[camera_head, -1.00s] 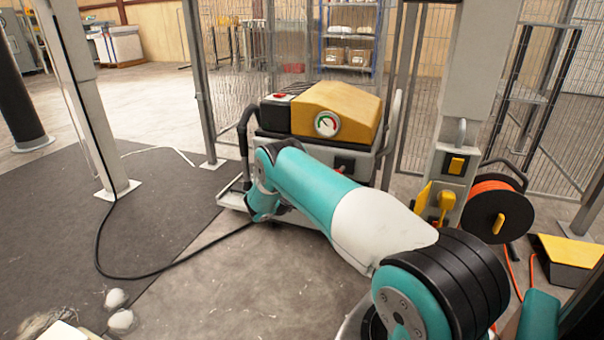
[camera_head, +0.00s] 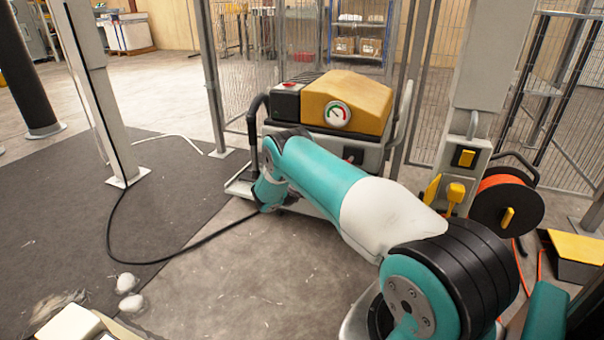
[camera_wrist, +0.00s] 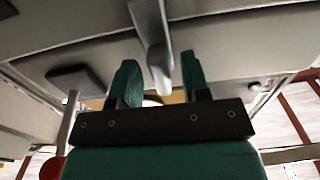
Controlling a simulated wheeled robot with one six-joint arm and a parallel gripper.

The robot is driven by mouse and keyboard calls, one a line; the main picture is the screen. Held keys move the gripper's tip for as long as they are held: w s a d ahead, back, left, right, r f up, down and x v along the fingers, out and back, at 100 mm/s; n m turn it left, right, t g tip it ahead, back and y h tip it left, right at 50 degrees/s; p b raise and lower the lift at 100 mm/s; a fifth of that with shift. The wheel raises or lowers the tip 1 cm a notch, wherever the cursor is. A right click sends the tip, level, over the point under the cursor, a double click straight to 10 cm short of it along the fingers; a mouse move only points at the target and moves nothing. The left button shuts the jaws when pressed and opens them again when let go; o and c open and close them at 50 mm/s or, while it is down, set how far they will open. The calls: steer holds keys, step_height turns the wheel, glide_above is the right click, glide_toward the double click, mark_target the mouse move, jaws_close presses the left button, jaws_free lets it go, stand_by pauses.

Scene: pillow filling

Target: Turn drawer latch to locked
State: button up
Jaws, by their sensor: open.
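In the wrist view, a grey lever (camera_wrist: 153,45), which looks like the drawer latch, hangs from a pale grey panel (camera_wrist: 225,55). My gripper (camera_wrist: 159,64) is open, with one teal finger on each side of the lever's lower end. The lever lies between the fingers in the picture; whether either finger touches it I cannot tell. In the head view, my arm reaches to the front of a grey machine with a yellow top (camera_head: 345,104). My gripper and the latch are hidden there behind the arm.
A dark recess or handle (camera_wrist: 80,78) is left of the lever. A red-ended rod (camera_wrist: 52,166) shows at lower left. In the head view, a black cable (camera_head: 150,262) crosses the floor, and an orange cable reel (camera_head: 507,205) stands right. Bare floor (camera_head: 235,285) lies in front.

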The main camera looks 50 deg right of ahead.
steer(key=p+v, duration=1.6)
steer(key=p, duration=0.3)
steer(key=shift+s+a, duration=0.15)
steer(key=shift+a, duration=0.2)
